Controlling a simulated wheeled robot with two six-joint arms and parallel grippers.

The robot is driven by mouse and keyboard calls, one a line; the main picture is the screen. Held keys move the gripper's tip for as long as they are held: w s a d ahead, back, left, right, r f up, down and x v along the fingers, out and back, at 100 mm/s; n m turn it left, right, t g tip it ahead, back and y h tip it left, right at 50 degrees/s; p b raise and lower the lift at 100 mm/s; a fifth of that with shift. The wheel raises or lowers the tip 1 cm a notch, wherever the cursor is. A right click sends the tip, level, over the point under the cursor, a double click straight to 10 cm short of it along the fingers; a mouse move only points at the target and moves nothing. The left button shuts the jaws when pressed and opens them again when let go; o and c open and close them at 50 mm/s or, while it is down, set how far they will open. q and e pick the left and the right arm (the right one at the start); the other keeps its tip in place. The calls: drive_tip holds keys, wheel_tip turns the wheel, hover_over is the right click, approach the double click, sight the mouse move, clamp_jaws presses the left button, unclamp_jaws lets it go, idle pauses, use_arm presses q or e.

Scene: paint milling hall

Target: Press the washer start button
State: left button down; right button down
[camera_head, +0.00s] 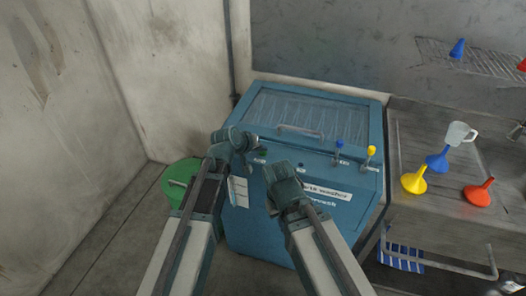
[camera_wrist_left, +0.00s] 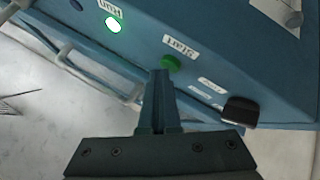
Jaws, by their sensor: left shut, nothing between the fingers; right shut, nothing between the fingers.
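The parts washer (camera_head: 300,110) is a blue cabinet with a ribbed lid and bar handle. In the left wrist view its round green start button (camera_wrist_left: 171,63) sits beside a white "Start" label (camera_wrist_left: 181,47). My left gripper (camera_wrist_left: 162,74) is shut and empty, its tips at the button's lower edge and covering part of it; I cannot tell whether they touch. A lamp by the "Run" label (camera_wrist_left: 113,25) glows bright green. In the head view my left gripper (camera_head: 249,166) is at the washer's front panel. My right gripper (camera_head: 271,207) is shut, lower, before the washer front.
A black knob (camera_wrist_left: 240,111) is close right of the button. Blue (camera_head: 339,144) and yellow (camera_head: 371,151) handled valves stand on the washer's right. A green bin (camera_head: 178,182) is at its left. The sink bench at right holds funnels (camera_head: 414,180) and a white jug (camera_head: 460,133).

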sight(262, 154)
use_arm(q)
drive_tip(key=shift+r+p, duration=0.8)
drive_tip(key=shift+r, duration=0.05)
wheel_tip(262, 154, up, 5)
drive_tip(key=p, duration=0.5)
idle(0.5)
